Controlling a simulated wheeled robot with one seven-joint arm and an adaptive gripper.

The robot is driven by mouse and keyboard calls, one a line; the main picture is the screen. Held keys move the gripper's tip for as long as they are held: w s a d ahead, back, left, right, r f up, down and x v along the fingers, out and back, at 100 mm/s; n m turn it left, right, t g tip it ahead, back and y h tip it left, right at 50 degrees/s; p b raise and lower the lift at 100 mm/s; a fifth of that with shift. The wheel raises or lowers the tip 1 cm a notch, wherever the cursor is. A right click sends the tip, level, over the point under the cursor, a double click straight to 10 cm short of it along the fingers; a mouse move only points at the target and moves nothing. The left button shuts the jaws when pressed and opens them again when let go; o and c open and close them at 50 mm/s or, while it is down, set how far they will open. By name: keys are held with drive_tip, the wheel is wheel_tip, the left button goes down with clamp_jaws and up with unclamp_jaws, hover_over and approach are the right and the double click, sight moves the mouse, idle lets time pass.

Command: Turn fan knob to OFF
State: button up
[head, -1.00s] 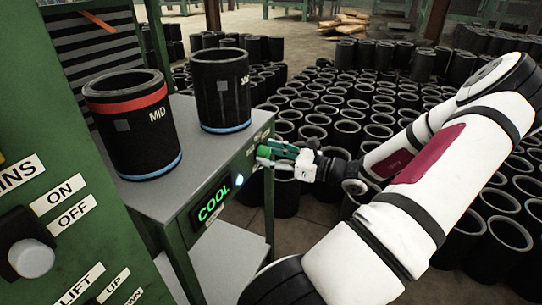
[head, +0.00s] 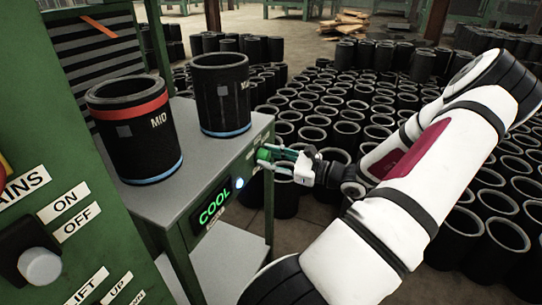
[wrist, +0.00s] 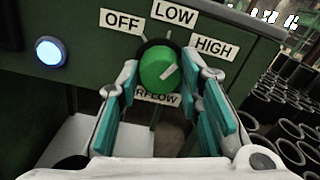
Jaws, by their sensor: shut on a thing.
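A label below the knob is partly hidden. My gripper (wrist: 170,80) is shut on the knob, with one teal-padded finger on each side. In the head view, my gripper (head: 270,157) reaches from the right to the green knob (head: 263,155) on the cabinet's front.
A blue-white lamp (wrist: 49,52) is left of the knob. The green COOL display (head: 213,206) is on the same front. Two black sleeves (head: 134,130) (head: 221,95) stand on the grey top (head: 205,152). Many sleeves crowd the floor at right. A green panel (head: 50,130) stands at left.

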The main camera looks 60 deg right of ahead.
drive_tip(key=n, duration=0.3)
drive_tip(key=shift+n, duration=0.4)
drive_tip(key=n, duration=0.3)
drive_tip(key=shift+n, duration=0.3)
drive_tip(key=n+b, duration=0.2)
drive_tip(key=n, duration=0.1)
drive_tip(key=shift+f+n, duration=0.1)
drive_tip(key=shift+n, duration=0.2)
drive_tip(key=shift+n+b, duration=1.35)
drive_tip(key=shift+n, duration=0.65)
drive_tip(key=o, duration=1.2)
drive_tip(key=shift+c, duration=0.2)
drive_tip(key=s, duration=1.2)
drive_tip(key=shift+d, duration=0.45)
